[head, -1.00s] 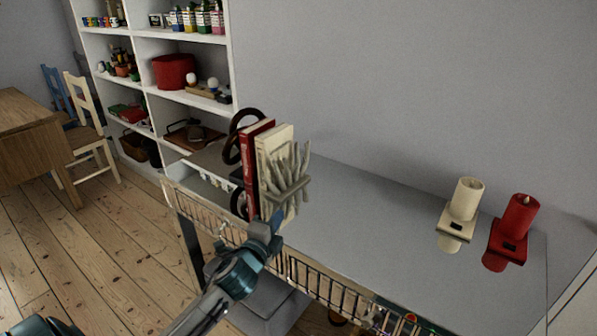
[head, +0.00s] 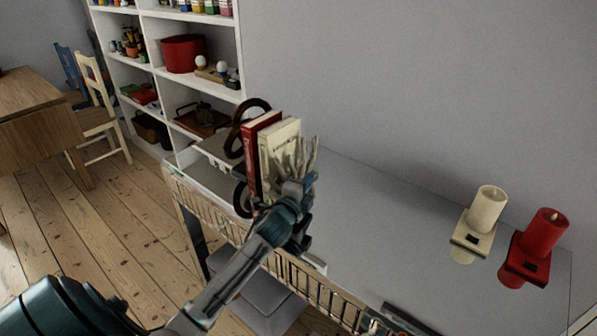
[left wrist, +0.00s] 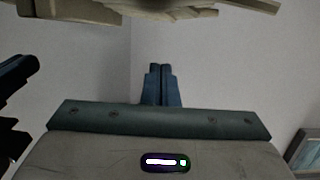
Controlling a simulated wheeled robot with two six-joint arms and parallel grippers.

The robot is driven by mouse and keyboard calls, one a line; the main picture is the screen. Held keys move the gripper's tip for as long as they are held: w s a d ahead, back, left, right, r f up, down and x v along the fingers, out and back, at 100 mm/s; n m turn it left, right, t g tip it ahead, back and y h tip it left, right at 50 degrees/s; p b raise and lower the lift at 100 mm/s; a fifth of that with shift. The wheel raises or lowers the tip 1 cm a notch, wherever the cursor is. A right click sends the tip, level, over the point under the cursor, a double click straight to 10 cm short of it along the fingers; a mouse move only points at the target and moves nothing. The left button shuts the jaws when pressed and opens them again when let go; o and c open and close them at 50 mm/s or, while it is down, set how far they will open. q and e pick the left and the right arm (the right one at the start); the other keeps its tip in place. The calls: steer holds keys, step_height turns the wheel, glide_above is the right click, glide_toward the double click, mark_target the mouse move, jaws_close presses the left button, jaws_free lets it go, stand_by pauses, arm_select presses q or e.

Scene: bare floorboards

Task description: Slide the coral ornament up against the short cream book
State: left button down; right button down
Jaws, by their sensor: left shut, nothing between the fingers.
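The pale coral ornament (head: 299,158) stands on the grey shelf top, just right of the short cream book (head: 278,137). In the head view they overlap, so I cannot tell whether they touch. My left gripper (head: 298,190) is in front of the coral's lower part and hides its base. In the left wrist view the fingers (left wrist: 160,84) are together with nothing between them. A pale beige shape (left wrist: 190,8) crosses the top of that view, probably the coral. My right gripper is not in view.
A taller red book (head: 252,150) stands left of the cream book, beside a dark curled bookend (head: 240,133). A cream candle (head: 487,208) and a red candle (head: 543,233) stand at the right. The shelf top between is clear. A wire rail (head: 310,290) runs along the front.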

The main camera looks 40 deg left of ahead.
mark_target(288, 169)
arm_select(q)
steer(key=shift+w+a+r, duration=0.1)
steer(key=shift+w+a, duration=0.1)
steer(key=shift+w, duration=0.75)
steer(key=a, duration=0.3)
steer(key=shift+s+a, duration=0.15)
steer(key=shift+s, duration=0.1)
steer(key=shift+w+a, duration=0.1)
steer(key=shift+a, duration=0.1)
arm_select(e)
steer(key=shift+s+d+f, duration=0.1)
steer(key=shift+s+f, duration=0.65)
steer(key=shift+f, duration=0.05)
arm_select(q)
steer(key=shift+a, duration=0.1)
steer(key=shift+w+a, duration=0.15)
steer(key=shift+a, duration=1.7)
steer(key=shift+d+p, duration=0.1)
steer(key=shift+p, duration=0.2)
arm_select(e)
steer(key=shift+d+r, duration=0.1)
